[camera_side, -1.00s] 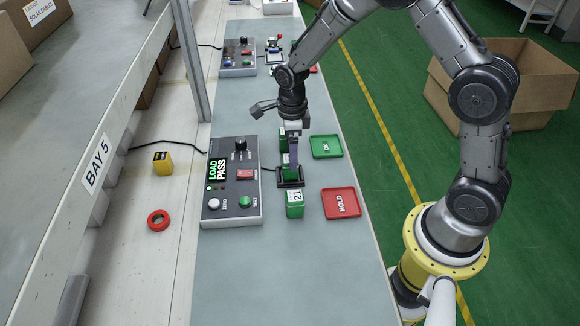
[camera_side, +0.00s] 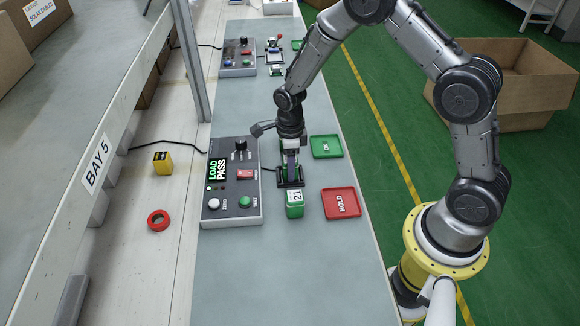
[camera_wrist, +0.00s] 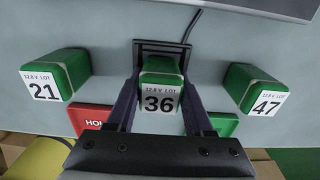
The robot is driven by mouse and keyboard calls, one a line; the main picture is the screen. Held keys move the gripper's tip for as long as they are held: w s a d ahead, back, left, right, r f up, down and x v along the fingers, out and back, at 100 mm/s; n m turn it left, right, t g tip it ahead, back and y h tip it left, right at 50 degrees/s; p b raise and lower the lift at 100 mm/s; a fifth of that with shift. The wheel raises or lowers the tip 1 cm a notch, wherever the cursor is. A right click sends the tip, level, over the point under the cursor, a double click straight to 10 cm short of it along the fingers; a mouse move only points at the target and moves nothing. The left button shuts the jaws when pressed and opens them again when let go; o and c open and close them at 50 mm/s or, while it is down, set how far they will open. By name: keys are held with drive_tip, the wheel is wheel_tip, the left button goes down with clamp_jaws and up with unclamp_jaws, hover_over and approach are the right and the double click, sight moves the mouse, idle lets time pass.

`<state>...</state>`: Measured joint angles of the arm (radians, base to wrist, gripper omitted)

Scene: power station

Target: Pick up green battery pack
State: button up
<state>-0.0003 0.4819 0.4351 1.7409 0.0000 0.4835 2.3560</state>
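Three green battery packs show in the wrist view: pack 21 (camera_wrist: 62,72) at left, pack 36 (camera_wrist: 161,72) in the middle and pack 47 (camera_wrist: 247,86) at right. Pack 36 sits in a black cradle (camera_wrist: 183,47). My gripper (camera_wrist: 161,85) is down over pack 36, with one purple finger on each side. The fingers look open with slim gaps; contact is hard to judge. In the side view, pack 21 (camera_side: 295,205) stands in front of the cradle (camera_side: 298,183). My gripper (camera_side: 290,165) mostly hides pack 36 and pack 47 there.
The tester box (camera_side: 231,185) reads LOAD PASS, left of the cradle. The red HOLD tray (camera_side: 341,207) and green OK tray (camera_side: 326,147) lie at right. Yellow block (camera_side: 163,162) and red tape ring (camera_side: 158,220) lie at far left. The front bench is clear.

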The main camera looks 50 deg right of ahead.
clamp_jaws()
drive_tip(key=shift+r, duration=0.15)
